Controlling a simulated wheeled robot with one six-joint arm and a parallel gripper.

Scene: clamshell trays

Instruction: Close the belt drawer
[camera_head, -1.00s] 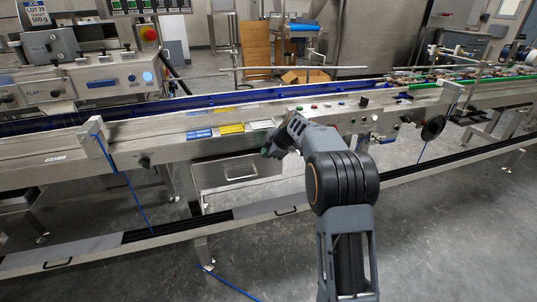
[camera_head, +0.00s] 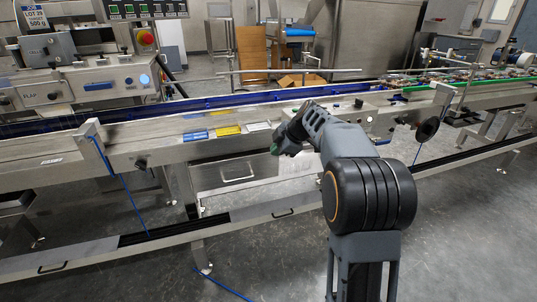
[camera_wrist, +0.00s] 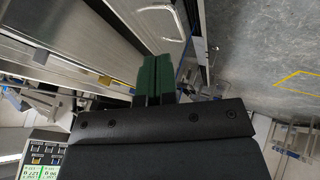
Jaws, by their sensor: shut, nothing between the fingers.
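The belt drawer (camera_head: 228,163) is a plain metal drawer under the conveyor, with a bar handle low on its front. In the wrist view its metal front (camera_wrist: 140,12) and pale handle lie at the top. How far it stands out from the frame is hard to tell. My gripper (camera_head: 276,150) is at the upper right of the drawer front in the head view. In the wrist view its green fingers (camera_wrist: 154,75) are together and empty, pointing toward the area below the handle. I cannot tell whether they touch the drawer.
The conveyor (camera_head: 150,140) runs across the view above the drawer, with labels and buttons on its side. A low rail (camera_head: 255,214) with black strips crosses in front of the drawer, near floor level. A blue cord hangs at the left. Grey floor (camera_head: 470,230) is open at the right.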

